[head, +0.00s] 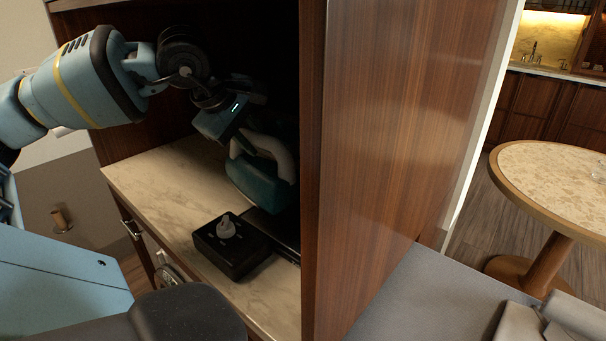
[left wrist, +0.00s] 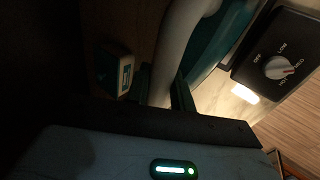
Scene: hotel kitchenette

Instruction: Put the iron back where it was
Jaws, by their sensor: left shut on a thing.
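The iron (head: 262,182) has a teal body and a pale handle, and it is tilted inside the dark wooden cabinet. My left gripper (head: 241,138) reaches in from the left and is shut on the iron's handle. The left wrist view shows the pale handle (left wrist: 182,40) at the fingers, with the teal body (left wrist: 222,42) beside it. A black control box (head: 232,246) with a grey dial stands on the marble counter in front of the iron, by a dark flat plate (head: 275,229). I cannot tell whether the iron touches the plate. My right gripper is not in view.
A wooden cabinet panel (head: 395,130) stands close on the right of the iron. The pale marble counter (head: 165,185) is bare on the left. The wrist view shows the control dial (left wrist: 279,67) and a small pale block (left wrist: 114,72). A round table (head: 555,180) stands far right.

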